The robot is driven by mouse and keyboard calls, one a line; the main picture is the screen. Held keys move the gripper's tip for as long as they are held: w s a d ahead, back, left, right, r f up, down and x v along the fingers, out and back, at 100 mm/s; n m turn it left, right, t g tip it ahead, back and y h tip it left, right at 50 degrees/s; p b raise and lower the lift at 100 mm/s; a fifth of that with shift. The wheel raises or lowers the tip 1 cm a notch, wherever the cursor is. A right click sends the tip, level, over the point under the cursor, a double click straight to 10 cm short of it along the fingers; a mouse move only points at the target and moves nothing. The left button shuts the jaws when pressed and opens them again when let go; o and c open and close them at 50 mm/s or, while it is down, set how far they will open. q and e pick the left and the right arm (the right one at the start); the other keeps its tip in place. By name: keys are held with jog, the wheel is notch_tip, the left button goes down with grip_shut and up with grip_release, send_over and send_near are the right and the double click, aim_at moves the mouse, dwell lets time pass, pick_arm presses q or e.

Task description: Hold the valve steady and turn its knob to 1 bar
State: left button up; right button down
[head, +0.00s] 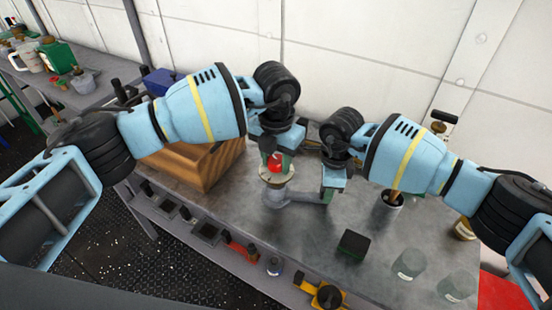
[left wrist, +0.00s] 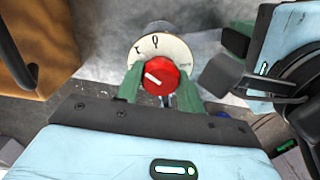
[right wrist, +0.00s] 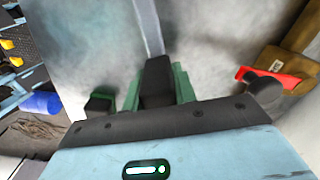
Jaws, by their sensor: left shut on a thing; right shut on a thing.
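The valve has a grey body (head: 276,197), a pale round dial (head: 270,178) and a red knob (head: 275,163). It stands upright on the metal bench. My left gripper (head: 277,154) comes down from above, shut on the red knob; in the left wrist view its green fingers flank the knob (left wrist: 161,77). The knob's white mark points up and left; dial marks (left wrist: 155,45) show above it but are too small to read surely. A grey bar runs right from the valve to a black grip (right wrist: 157,82). My right gripper (head: 332,184) is shut on that grip.
A wooden box (head: 190,166) stands close left of the valve. A dark green block (head: 353,244), clear cups (head: 410,263) and a dark pot (head: 389,202) stand to the right. A lower shelf (head: 208,240) holds tools. The bench just in front of the valve is clear.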

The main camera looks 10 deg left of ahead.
aim_at(276, 160)
pick_arm(q)
jog(key=o, duration=1)
jog(key=shift+r, duration=0.1)
notch_tip(276, 160, up, 12)
jog(key=shift+f, duration=0.1)
pick_arm(e)
jog(key=c, duration=1)
grip_release()
jog(key=shift+c, duration=0.2)
notch_tip(276, 160, up, 12)
jog(key=shift+f, duration=0.1)
